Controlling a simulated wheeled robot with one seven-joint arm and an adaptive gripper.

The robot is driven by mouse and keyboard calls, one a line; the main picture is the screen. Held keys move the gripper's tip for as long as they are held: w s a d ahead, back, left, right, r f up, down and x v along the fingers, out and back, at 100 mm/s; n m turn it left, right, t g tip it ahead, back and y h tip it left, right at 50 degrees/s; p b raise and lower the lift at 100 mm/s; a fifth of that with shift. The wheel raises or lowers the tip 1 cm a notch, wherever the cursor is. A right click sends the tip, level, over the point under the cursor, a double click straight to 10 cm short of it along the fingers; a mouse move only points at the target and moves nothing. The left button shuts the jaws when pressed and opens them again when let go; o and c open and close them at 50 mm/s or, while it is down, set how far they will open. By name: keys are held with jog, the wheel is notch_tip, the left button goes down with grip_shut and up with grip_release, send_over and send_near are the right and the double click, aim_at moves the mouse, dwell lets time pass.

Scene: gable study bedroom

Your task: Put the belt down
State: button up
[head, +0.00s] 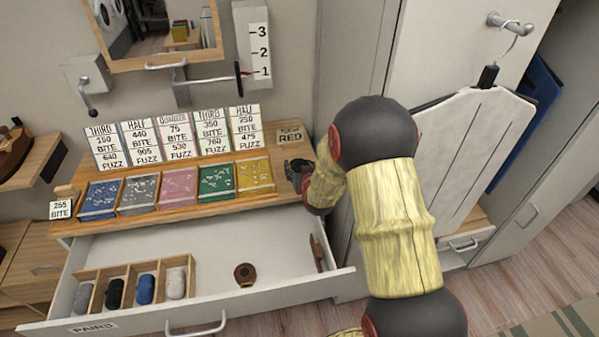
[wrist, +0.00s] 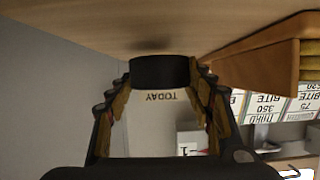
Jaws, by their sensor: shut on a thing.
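My gripper (head: 300,174) is at the right end of the wooden dresser top (head: 262,202). It also shows in the wrist view (wrist: 160,80), its two fingers closed on the sides of a short, dark, rounded thing that looks like a rolled black belt (wrist: 160,70). In the head view the belt is a small dark shape at the fingertips, partly hidden by my gripper. The belt is close to the wooden surface; I cannot tell whether it touches. A second, brown coil (head: 244,274) lies in the open drawer.
Colored trays (head: 178,187) and number cards (head: 168,137) line the dresser top left of my gripper. The open drawer (head: 200,253) juts out below, with a divided box (head: 103,294). A hanging garment (head: 462,150) is at the right.

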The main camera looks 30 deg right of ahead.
jog(key=shift+f, duration=0.85)
jog(key=shift+r, duration=0.1)
jog(key=o, duration=0.8)
jog(key=shift+f+b, duration=0.2)
jog(key=shift+b, duration=0.1)
jog(key=o, duration=0.4)
jog(key=shift+o, duration=0.2)
jog(key=shift+r, duration=0.15)
